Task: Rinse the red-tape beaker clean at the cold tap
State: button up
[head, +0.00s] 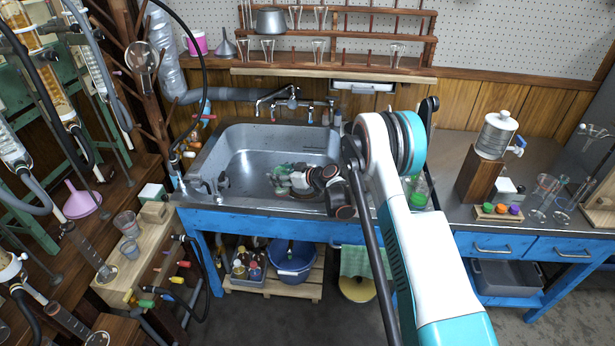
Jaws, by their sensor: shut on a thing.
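My gripper (283,182) is low inside the steel sink (240,150), over its right part. It is shut on a small, pale, glassy thing with a green tint (281,171), which my fingers partly hide. I cannot make out red tape on it, so I cannot confirm that it is the red-tape beaker. The tap (285,95) stands at the sink's back edge, behind and above my gripper. Its spout reaches out to the left. I cannot tell which handle is cold, and no running water is visible.
Another small tap (207,186) stands at the sink's front left corner. Two glass beakers (126,223) (130,248) stand on the wooden bench at left. A glassware rack (335,45) hangs behind the sink. A blue bowl (290,258) sits underneath. The sink's left half is clear.

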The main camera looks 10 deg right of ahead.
jog(key=shift+a+f, duration=0.25)
jog(key=shift+f, duration=0.25)
jog(key=shift+d, duration=0.1)
